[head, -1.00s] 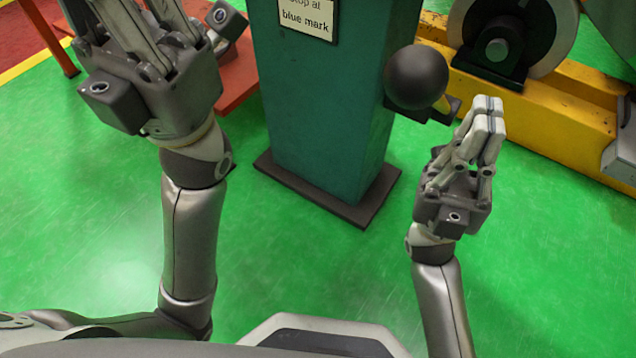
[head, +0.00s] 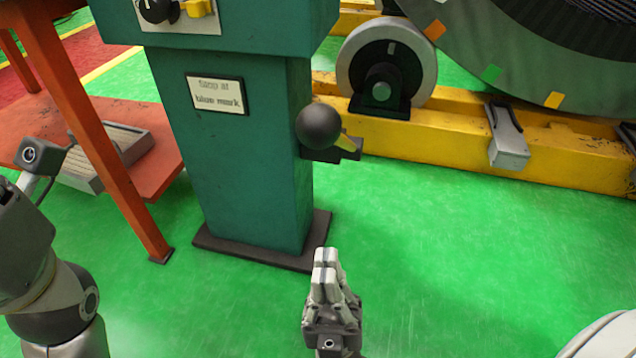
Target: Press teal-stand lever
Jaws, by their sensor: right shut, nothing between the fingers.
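The teal stand (head: 240,150) stands upright left of centre in the head view, on a dark base plate (head: 255,250).
A sign (head: 216,94) reading "Stop at blue mark" is on the stand. An orange-red table (head: 92,135) with a grey tray (head: 110,155) is at left. A yellow frame (head: 440,140) with a roller (head: 385,65) runs behind at right. The green floor (head: 440,260) is clear at right.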

